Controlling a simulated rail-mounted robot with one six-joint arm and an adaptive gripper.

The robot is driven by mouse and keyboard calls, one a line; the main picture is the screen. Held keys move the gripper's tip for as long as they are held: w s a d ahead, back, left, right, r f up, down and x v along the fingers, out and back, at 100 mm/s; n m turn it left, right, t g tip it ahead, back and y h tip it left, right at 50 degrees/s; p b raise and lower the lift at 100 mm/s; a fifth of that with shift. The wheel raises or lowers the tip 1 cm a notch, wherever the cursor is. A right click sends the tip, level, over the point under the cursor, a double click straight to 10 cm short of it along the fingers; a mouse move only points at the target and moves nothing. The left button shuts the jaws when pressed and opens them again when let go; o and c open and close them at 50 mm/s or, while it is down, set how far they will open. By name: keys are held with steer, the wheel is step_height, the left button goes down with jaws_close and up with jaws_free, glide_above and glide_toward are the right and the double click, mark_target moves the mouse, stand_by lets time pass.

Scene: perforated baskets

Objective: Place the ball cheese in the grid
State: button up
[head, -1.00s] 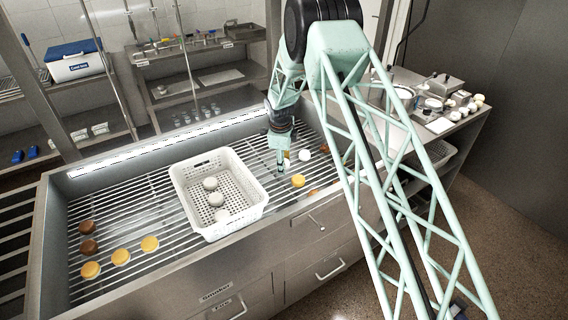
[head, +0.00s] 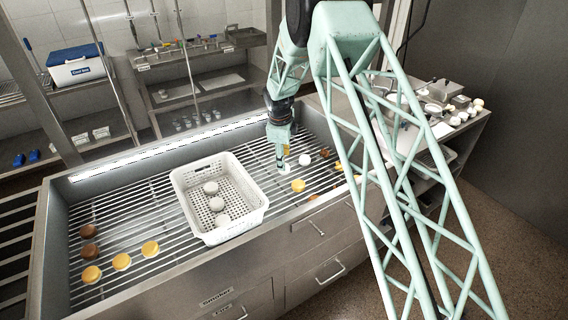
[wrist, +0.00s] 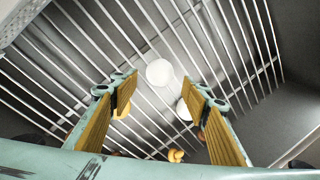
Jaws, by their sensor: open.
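White ball cheeses are in two places. Several (head: 210,188) lie in a row inside the white perforated basket. One more (head: 304,160) lies on the metal grid (head: 150,195), just right of my gripper. My gripper (head: 283,163) is over the grid, right of the basket, pointing down. In the wrist view my gripper (wrist: 163,95) is open, its yellow-padded fingers wide apart with nothing between the pads. A white round piece (wrist: 160,72) shows beyond the fingertips on the bars. A second white piece (wrist: 184,108) is partly hidden by the right finger.
The white basket (head: 258,212) stands mid-grid. Yellow pieces (head: 121,261) and brown pieces (head: 88,231) lie at the grid's left. A yellow piece (head: 298,185) and brown ones lie near my gripper. Bare bars show between basket and left pieces.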

steer(key=shift+v, duration=2.85)
